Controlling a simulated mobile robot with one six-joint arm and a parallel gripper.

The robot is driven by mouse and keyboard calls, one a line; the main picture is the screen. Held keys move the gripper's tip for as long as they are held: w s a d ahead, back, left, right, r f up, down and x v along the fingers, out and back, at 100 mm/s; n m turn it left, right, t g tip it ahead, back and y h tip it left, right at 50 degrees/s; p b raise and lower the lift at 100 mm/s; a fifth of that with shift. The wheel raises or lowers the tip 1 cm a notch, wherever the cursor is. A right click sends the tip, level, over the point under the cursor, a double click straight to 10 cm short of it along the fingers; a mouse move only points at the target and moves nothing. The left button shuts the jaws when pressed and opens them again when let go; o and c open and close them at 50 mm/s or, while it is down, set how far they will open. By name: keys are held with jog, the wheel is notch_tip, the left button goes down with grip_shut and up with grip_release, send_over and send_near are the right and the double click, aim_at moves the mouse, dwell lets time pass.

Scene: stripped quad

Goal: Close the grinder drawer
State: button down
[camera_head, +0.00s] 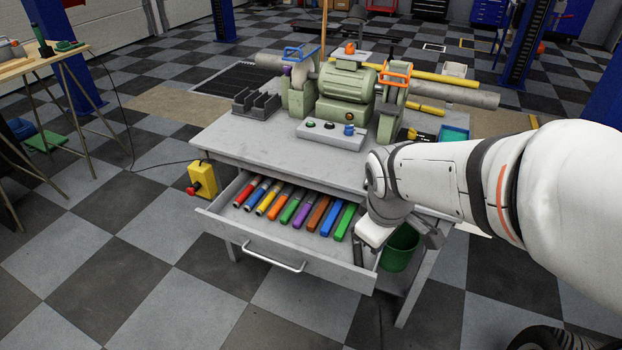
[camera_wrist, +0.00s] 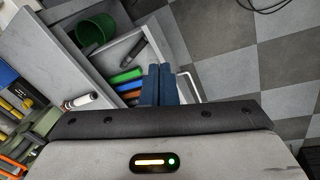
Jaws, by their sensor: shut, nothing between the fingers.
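The grey drawer (camera_head: 225,222) under the grinder's bench is pulled out, showing several coloured handled tools (camera_head: 300,210) lying in a row inside. Its bar handle (camera_head: 275,262) is on the front panel; in the wrist view the pale handle (camera_wrist: 190,86) shows just right of my fingers. The green bench grinder (camera_head: 345,92) stands on the bench top. My gripper (camera_wrist: 157,84) is shut and empty, with its blue fingers over the drawer's front area in the wrist view. In the head view my wrist covers the drawer's right end, and the fingertips are hidden. Contact with the drawer cannot be told.
A green bucket (camera_head: 400,248) stands under the bench at the right. A yellow box with a red button (camera_head: 201,180) is at the bench's left side. A wooden-topped table (camera_head: 45,60) stands far left. The checkered floor in front of the drawer is clear.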

jog(key=w+a+f+n, duration=0.7)
jog(key=a+f+n, duration=0.2)
jog(key=n, duration=0.4)
jog(key=n+b, duration=0.4)
jog(key=n, duration=0.5)
send_near(309, 257)
jog(key=s+f, duration=0.4)
jog(key=f, duration=0.2)
jog(key=shift+w+d+f+p, duration=0.15)
jog(key=shift+w+d+p, duration=0.05)
jog(key=shift+w, duration=0.75)
jog(key=shift+w+d+f+p, duration=0.15)
jog(key=shift+w+d, duration=0.05)
jog(key=shift+w, duration=0.7)
